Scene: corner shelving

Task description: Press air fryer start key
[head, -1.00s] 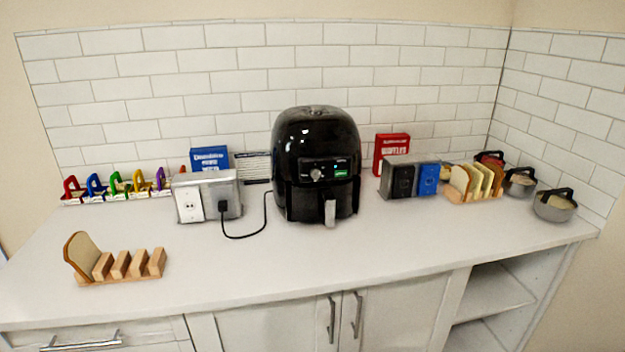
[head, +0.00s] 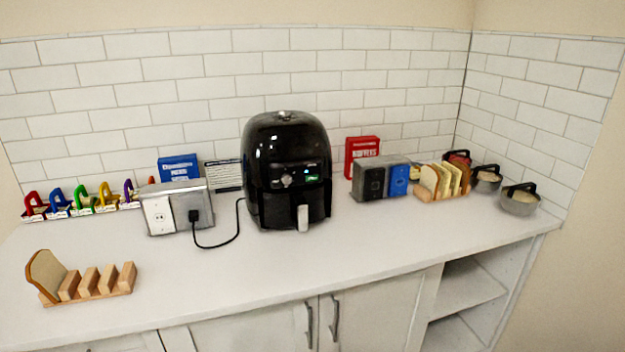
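A black air fryer (head: 286,150) stands upright on the white counter against the tiled wall, near the middle of the head view. Its front panel (head: 296,176) has a round knob (head: 286,180), small lit marks and a green lit patch (head: 312,179) at the right, which may be the start key; the lettering is too small to read. A grey drawer handle (head: 303,217) sits below the panel. A black cord (head: 238,225) runs from the fryer to an outlet box. Neither gripper is in view.
The outlet box (head: 160,215) stands left of the fryer, with a blue box (head: 178,168) behind. A red box (head: 362,152), a switch box (head: 373,182), a bread rack (head: 440,190) and pots (head: 519,200) stand right. A wooden rack (head: 90,290) is at front left. The counter before the fryer is clear.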

